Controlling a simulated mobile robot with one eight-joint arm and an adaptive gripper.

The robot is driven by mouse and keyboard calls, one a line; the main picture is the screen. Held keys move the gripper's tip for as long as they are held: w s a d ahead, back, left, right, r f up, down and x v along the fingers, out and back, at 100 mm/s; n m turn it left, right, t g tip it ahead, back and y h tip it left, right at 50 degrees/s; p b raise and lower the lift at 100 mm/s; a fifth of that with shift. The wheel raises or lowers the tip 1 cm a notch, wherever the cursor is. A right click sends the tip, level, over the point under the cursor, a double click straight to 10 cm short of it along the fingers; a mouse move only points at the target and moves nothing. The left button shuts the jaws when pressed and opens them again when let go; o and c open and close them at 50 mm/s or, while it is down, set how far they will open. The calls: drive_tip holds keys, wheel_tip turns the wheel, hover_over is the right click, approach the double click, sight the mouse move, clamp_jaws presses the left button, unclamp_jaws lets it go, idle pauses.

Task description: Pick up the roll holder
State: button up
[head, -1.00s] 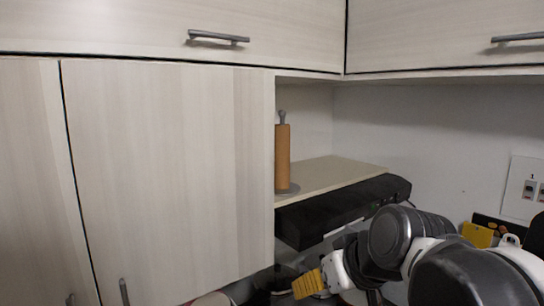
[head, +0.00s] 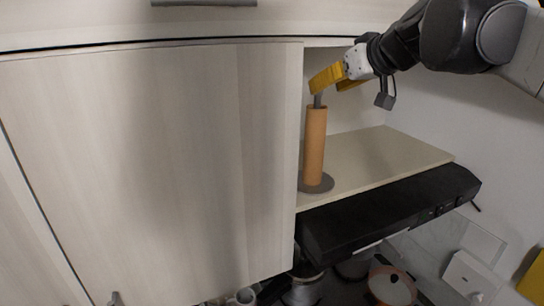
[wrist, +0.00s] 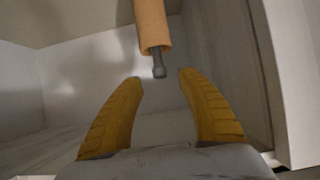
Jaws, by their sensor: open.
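The roll holder (head: 315,147) stands upright on the shelf, a brown roll on a round grey base with a grey knob on top. My gripper (head: 328,83) is at the height of the knob, with its yellow fingers open. In the wrist view the roll holder (wrist: 152,30) points between and beyond the two open fingers of my gripper (wrist: 160,78), its grey knob toward me. The knob lies in the gap between the fingertips, and I see no finger gripping it. The base is out of the wrist view.
The pale shelf (head: 388,158) sits above a black range hood (head: 390,213). A closed cabinet door (head: 160,170) stands just left of the roll holder, and an upper cabinet is above. A pot (head: 392,287) is below. The shelf right of the holder is clear.

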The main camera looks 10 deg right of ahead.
sight(318, 96)
drive_tip(key=p+x, duration=0.2)
drive_tip(key=x, duration=0.2)
drive_tip(key=shift+w+a+f, duration=0.1)
drive_tip(key=shift+a, duration=0.05)
drive_tip(key=shift+w+f, duration=0.25)
drive_tip(key=shift+w, duration=0.2)
drive_tip(key=shift+s, duration=0.25)
drive_tip(key=c, duration=0.4)
drive_tip(key=shift+r, duration=0.1)
clamp_jaws()
